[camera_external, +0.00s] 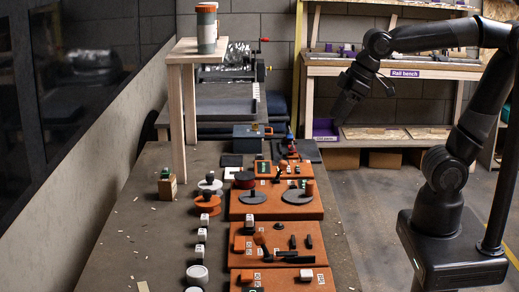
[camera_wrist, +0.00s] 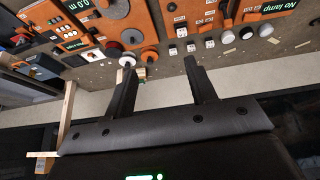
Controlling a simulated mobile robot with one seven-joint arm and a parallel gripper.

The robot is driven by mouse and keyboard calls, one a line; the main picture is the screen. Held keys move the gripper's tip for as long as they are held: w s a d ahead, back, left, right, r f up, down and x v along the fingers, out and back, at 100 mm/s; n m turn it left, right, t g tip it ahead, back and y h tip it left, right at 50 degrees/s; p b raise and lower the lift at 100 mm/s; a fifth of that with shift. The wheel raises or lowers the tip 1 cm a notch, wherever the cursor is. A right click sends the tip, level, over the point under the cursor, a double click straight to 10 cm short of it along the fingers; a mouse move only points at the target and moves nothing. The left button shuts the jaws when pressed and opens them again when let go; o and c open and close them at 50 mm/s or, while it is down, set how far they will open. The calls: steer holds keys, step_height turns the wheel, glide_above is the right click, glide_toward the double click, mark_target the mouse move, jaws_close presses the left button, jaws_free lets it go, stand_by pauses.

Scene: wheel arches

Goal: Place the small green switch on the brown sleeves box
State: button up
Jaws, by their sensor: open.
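A small brown wooden box (camera_external: 167,188) stands on the left of the bench, with a small green piece (camera_external: 165,172) on top. The box's label cannot be read, so I cannot tell if it is the sleeves box. In the wrist view, my gripper (camera_wrist: 160,62) spans open space, and a small pale block with green (camera_wrist: 141,73) shows near the left fingertip.
Several orange panels (camera_external: 262,206) with discs, knobs and labels run along the bench. A wooden stand (camera_external: 178,110) carries a canister (camera_external: 207,28) behind the small box. White blocks and round caps line the panels' left side. The bench's left strip is mostly clear.

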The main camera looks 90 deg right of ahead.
steer(key=s+a+f, duration=0.1)
steer(key=s+f, duration=0.3)
steer(key=s, duration=0.3)
steer(key=shift+s+f, duration=0.3)
steer(key=shift+s, duration=0.1)
stand_by(0.7)
